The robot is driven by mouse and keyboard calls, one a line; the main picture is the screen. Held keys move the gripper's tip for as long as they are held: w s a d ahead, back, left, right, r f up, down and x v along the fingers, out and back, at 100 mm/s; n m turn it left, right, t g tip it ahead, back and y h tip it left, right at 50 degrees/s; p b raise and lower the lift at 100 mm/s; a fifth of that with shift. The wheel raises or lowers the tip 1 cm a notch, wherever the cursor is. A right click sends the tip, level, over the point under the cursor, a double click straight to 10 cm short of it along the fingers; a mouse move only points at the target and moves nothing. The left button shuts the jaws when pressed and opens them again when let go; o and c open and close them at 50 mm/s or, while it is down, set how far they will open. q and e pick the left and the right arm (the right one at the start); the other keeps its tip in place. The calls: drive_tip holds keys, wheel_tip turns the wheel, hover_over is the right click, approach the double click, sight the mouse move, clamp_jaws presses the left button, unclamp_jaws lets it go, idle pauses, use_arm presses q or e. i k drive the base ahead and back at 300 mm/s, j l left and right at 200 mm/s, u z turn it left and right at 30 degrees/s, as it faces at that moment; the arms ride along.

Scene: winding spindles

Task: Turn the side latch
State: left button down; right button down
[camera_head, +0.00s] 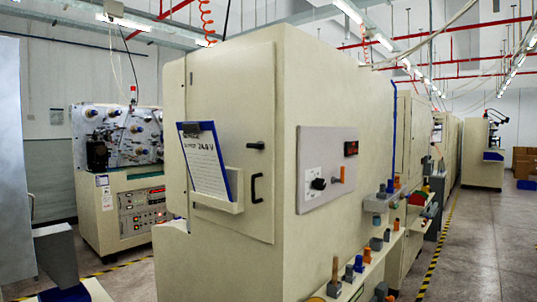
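A large cream cabinet (330,75) stands in the middle of the view. Its front door (238,90) looks closed. A short black latch (256,145) sticks out sideways near the door's right edge. A black pull handle (257,188) is mounted upright below it. On the cabinet's right side, a grey panel (309,150) carries a black knob (318,184), an orange-topped lever or switch (340,175) and a small dark display (351,148). I cannot tell for sure which part is the side latch. Neither of my grippers is in view.
A clipboard (205,160) stands in a cream holder on the door. Several small coloured pieces (348,272) line a ledge along the cabinet's right side. A grey and blue object (57,258) is at the lower left. Open floor (485,245) lies to the right.

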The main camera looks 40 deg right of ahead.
sight(260, 145)
drive_tip(key=i+l+z, duration=0.1)
drive_tip(key=z, duration=0.25)
drive_tip(key=i+z, duration=0.1)
drive_tip(key=z, duration=0.25)
drive_tip(key=i+l+z, duration=0.1)
drive_tip(key=z, duration=0.25)
